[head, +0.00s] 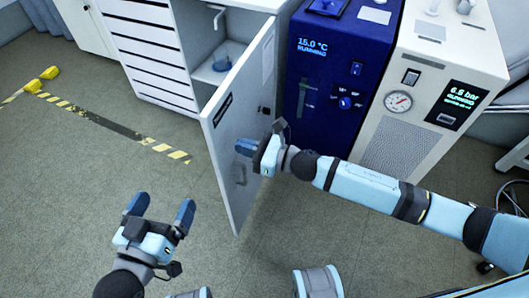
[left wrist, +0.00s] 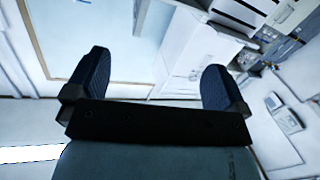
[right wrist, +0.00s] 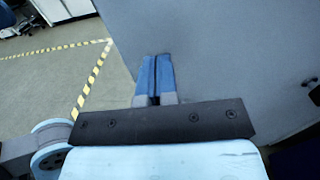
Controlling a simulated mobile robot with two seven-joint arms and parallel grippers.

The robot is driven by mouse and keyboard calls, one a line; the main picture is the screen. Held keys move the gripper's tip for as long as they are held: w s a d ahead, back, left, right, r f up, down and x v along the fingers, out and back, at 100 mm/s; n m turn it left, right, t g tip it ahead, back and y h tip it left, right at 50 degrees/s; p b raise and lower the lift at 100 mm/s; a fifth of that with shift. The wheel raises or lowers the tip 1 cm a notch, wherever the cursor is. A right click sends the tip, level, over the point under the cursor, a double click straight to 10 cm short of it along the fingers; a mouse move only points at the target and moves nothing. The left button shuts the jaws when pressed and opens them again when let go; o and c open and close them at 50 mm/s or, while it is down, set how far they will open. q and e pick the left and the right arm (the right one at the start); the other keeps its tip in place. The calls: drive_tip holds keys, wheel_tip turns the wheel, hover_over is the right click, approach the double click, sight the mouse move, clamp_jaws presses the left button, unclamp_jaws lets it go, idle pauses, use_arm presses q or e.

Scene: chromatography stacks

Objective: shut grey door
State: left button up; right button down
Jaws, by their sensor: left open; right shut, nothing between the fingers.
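The grey door (head: 228,117) stands swung open from the white cabinet, between the open compartment and the blue machine. A dark handle strip shows on its face. My right gripper (head: 241,146) is shut and empty, with its fingertips at the door's right-hand face. In the right wrist view the shut fingers (right wrist: 155,62) point at the grey door (right wrist: 230,70), which fills much of the picture. I cannot tell whether they touch it. My left gripper (head: 161,208) is open and empty, low over the floor and left of the door. Its spread fingers (left wrist: 155,70) show in the left wrist view.
The open compartment (head: 212,72) holds a small blue vessel (head: 221,64). The blue machine (head: 335,65) and a white unit with a gauge (head: 425,85) stand right of the door. Floor left of the door is clear, with yellow-black tape (head: 110,125) and yellow blocks (head: 48,73).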

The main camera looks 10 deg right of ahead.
drive_tip(key=shift+x, duration=1.45)
